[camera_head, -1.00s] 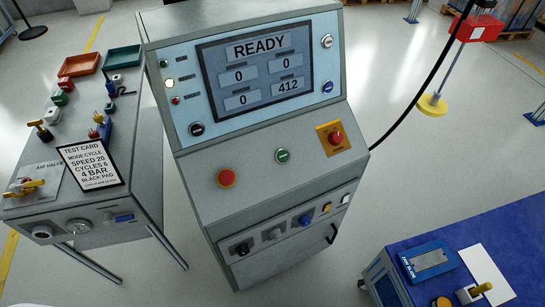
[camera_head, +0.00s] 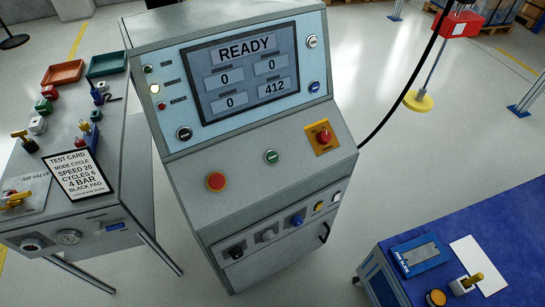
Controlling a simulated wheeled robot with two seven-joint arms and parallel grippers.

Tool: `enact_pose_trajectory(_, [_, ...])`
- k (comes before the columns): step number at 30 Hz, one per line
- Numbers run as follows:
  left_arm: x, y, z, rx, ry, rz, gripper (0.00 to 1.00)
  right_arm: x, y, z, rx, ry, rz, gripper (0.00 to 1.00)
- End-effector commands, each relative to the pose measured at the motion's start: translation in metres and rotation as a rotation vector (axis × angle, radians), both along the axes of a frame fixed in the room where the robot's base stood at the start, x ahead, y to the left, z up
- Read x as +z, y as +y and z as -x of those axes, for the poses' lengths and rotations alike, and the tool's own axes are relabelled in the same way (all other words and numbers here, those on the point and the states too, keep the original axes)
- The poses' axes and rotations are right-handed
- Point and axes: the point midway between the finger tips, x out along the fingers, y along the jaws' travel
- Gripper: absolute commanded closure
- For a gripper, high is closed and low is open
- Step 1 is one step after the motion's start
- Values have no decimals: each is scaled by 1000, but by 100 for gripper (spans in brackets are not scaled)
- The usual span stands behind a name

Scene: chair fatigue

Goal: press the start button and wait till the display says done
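The control console (camera_head: 240,180) stands in the middle of the head view. Its display (camera_head: 247,72) reads READY, with fields showing 0, 0, 0 and 412. A green round button (camera_head: 271,157) with a pale rim sits at the middle of the sloped panel; its label is too small to read. A red button (camera_head: 216,182) is to its left. A red mushroom button (camera_head: 323,138) on a yellow plate is to its right. Neither of my grippers is in view.
At left, a bench (camera_head: 120,160) holds a test card (camera_head: 75,174), a red tray (camera_head: 63,73), a green tray (camera_head: 107,64) and several small valves. A blue-topped table (camera_head: 510,225) is at lower right. A black cable (camera_head: 410,95) hangs right of the console. The floor between is clear.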

Motion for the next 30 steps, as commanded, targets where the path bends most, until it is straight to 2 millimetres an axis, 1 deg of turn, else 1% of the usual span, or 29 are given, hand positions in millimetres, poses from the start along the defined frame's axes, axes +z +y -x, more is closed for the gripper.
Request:
enact_pose_trajectory(6, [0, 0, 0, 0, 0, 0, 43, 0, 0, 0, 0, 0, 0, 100])
enact_pose_trajectory(7, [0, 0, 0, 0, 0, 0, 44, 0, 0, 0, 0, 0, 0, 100])
enact_pose_trajectory(14, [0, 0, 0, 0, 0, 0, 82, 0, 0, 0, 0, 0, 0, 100])
enact_pose_trajectory(15, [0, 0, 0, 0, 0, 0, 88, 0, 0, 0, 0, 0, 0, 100])
enact_pose_trajectory(17, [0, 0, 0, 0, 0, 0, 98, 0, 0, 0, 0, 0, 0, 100])
enact_pose_trajectory(18, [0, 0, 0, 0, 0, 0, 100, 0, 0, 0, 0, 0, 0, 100])
enact_pose_trajectory(30, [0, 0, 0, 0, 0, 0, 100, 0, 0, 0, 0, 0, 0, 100])
